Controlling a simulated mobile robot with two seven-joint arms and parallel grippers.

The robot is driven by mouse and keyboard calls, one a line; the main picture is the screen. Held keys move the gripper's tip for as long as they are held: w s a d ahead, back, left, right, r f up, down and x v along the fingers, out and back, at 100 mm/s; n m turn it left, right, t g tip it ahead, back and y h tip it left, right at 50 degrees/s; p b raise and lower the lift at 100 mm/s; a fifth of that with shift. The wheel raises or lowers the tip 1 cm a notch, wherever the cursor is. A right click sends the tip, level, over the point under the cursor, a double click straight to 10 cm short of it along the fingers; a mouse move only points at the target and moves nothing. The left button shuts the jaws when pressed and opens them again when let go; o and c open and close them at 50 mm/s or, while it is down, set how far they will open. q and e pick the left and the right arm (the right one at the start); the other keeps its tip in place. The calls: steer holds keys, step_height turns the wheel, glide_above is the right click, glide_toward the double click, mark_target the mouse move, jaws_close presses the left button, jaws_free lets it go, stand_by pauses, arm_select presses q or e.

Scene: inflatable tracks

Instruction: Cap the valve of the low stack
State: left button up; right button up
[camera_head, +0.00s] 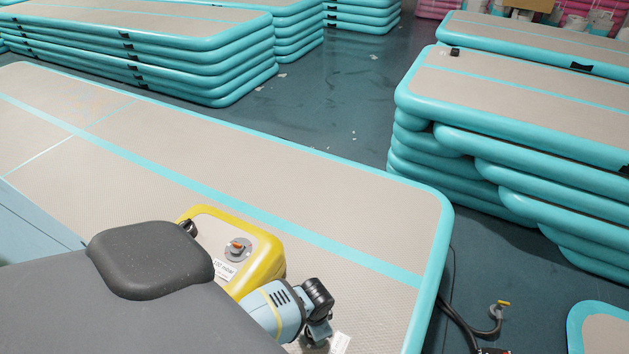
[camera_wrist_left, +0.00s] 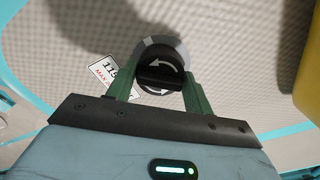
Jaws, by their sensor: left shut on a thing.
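The low stack (camera_head: 370,215) is a beige mat with turquoise edges in the foreground of the head view. In the left wrist view, its beige surface (camera_wrist_left: 240,60) holds a grey valve ring (camera_wrist_left: 150,43) beside a white label (camera_wrist_left: 105,75). My left gripper (camera_wrist_left: 161,80) has its green fingers shut on a black cap (camera_wrist_left: 160,66) with a white curved arrow. The cap sits over the valve ring; I cannot tell whether it is fully seated. In the head view, my left arm hides the cap and valve. My right gripper is not in view.
A yellow-edged block (camera_head: 265,262) with an orange-centred valve (camera_head: 237,250) lies beside my left wrist. A taller turquoise stack (camera_head: 480,165) stands at right, another (camera_head: 200,65) at back left. A black hose (camera_head: 455,315) lies on the floor (camera_head: 330,110), which is mostly clear between stacks.

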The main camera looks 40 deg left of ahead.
arm_select(q)
steer(key=shift+r+n+p, duration=0.1)
steer(key=shift+n+p, duration=0.3)
steer(key=shift+n, duration=1.9)
steer(key=o, duration=1)
steer(key=shift+o, duration=0.2)
